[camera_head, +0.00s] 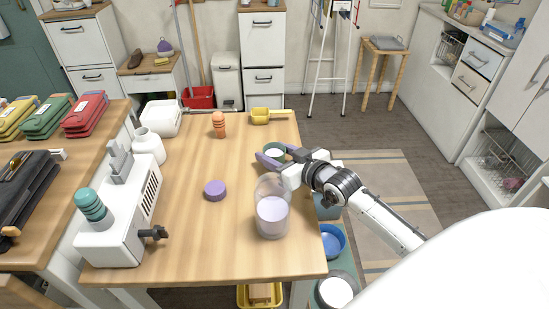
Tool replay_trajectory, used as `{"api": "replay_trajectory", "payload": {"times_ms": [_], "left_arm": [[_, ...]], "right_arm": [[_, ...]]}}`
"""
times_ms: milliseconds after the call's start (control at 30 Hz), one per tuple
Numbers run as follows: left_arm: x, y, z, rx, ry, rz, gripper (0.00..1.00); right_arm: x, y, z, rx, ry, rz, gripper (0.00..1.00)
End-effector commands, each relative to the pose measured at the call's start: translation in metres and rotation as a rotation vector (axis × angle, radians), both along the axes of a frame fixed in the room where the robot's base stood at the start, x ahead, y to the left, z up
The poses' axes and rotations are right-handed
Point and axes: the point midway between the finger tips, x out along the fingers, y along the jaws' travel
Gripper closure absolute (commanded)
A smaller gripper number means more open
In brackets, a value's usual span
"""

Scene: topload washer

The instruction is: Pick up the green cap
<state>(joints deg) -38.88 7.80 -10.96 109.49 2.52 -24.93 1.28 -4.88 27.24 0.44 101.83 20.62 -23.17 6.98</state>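The green cap (274,149) is near the right edge of the wooden table, with a pale top inside a green rim. My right gripper (274,156) is at the cap, with one purple finger on its near left side and the other on its right. The fingers stand apart with the cap between them. I cannot tell whether they press on it, or whether it rests on the table. The near finger hides part of the cap. My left gripper is out of view.
A clear jar with pale lilac contents (272,214) stands just in front of my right gripper. A purple cap (215,190) lies mid-table. An orange figure-like object (218,124) and a yellow item (260,116) stand behind. A white machine (120,220) fills the left side.

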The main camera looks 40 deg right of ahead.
Motion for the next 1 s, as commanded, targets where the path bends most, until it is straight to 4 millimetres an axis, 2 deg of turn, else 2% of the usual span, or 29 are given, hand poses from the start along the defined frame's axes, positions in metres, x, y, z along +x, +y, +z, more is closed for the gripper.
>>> {"api": "replay_trajectory", "payload": {"times_ms": [33,100,333,433,800,1000], "left_arm": [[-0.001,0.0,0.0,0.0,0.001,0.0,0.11],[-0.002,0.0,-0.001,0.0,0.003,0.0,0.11],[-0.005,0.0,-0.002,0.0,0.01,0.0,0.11],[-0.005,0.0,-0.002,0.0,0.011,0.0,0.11],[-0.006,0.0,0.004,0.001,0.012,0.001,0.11],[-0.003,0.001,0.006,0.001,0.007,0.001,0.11]], "right_arm": [[0.0,0.0,0.0,0.0,0.0,0.0,0.69],[0.0,0.0,0.0,0.0,0.0,0.0,0.78],[0.0,0.0,0.001,0.0,-0.001,0.0,0.78],[0.0,0.0,0.009,0.0,-0.002,0.0,0.78],[0.0,0.0,0.079,-0.003,-0.005,0.0,0.78],[0.0,-0.002,0.099,0.0,-0.001,0.0,0.78]]}}
